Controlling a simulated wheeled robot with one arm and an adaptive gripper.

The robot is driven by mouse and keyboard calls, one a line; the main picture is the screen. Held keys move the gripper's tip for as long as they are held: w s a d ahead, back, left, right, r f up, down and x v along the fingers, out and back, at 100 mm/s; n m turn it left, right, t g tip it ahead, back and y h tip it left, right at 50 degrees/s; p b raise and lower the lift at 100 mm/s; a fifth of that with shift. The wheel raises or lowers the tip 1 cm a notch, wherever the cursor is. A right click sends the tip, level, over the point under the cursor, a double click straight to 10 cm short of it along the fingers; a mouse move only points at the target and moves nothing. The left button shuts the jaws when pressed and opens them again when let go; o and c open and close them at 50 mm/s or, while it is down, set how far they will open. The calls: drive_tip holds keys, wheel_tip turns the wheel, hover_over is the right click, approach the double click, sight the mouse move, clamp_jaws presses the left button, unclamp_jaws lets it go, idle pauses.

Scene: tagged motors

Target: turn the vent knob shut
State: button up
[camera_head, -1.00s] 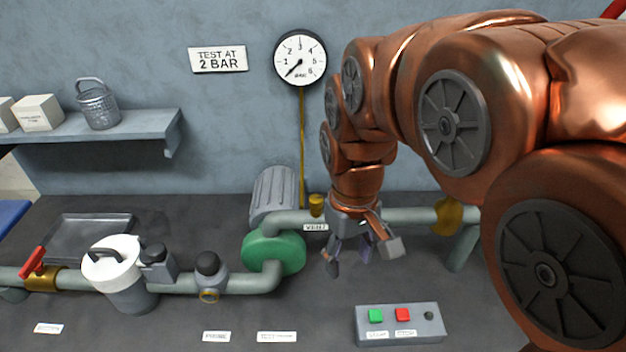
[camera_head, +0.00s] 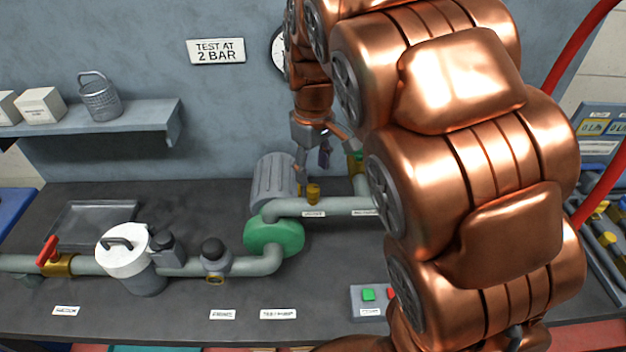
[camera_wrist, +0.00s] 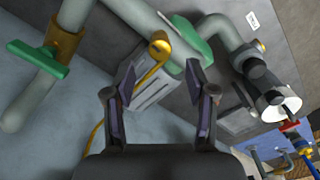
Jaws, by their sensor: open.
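A small brass fitting (camera_head: 313,192), which looks like the vent knob, stands upright on the grey pipe (camera_head: 335,206), above a white label too small to read. My gripper (camera_head: 313,163) is open and empty, pointing down above and just behind this fitting. In the wrist view, my gripper (camera_wrist: 163,75) has its two fingers spread apart, and a curved brass piece (camera_wrist: 158,48) shows between and beyond the fingertips. I cannot tell surely whether that is the same fitting. Nothing visibly touches the fingers.
A green pump (camera_head: 273,237) with a ribbed grey motor (camera_head: 273,182) is left of the fitting. A green-handled valve (camera_wrist: 38,60) is on the pipe to the right, partly behind my arm. A button box (camera_head: 368,304) stands in front. The wall is close behind my gripper.

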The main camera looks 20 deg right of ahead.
sight(313, 187)
drive_tip(key=shift+f+p, duration=0.8)
drive_tip(key=shift+f, duration=1.8)
clamp_jaws()
